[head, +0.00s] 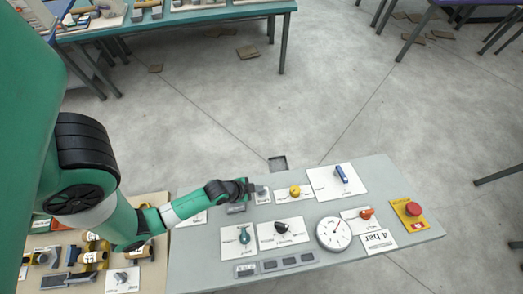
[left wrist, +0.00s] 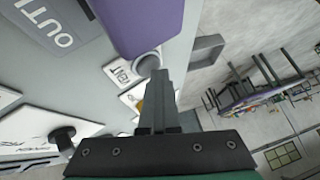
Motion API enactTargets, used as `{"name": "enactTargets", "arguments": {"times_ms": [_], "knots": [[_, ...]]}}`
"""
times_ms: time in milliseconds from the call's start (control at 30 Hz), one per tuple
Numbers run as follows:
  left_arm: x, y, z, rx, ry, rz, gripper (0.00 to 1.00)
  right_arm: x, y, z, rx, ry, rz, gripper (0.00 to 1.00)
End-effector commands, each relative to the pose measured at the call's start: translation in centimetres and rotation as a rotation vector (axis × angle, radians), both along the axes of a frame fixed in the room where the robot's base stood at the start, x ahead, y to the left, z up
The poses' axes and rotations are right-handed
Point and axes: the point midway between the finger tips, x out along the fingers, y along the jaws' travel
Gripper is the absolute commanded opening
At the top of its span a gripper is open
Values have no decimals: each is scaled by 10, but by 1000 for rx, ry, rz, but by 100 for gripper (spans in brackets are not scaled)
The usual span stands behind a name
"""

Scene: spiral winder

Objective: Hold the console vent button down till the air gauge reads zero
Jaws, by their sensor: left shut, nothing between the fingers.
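The grey console (head: 300,205) stands in front of me. My left gripper (head: 250,188) is shut and empty, reaching over the console's far left part. A small grey button (head: 262,188) is by its fingertips. In the left wrist view the round grey vent button (left wrist: 147,62) sits beside a VENT label (left wrist: 122,71), and the shut fingertips (left wrist: 160,74) are right beside or over it. I cannot tell whether they touch it or whether it is pressed. The round white air gauge (head: 333,233) is near the front right; its needle is too small to read. My right gripper is not in view.
A purple block (left wrist: 140,22) is close to the fingers. A parts-laden bench (head: 95,270) adjoins at left.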

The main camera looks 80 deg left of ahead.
Motion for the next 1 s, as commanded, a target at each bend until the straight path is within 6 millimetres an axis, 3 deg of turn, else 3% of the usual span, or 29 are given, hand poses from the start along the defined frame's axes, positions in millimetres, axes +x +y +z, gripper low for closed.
{"name": "enactTargets", "arguments": {"times_ms": [267,667,1000], "knots": [[0,4,15,-2,1,3,0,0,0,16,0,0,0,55],[0,5,18,0,0,0,0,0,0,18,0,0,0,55],[1,15,52,0,0,2,0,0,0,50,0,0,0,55]]}}
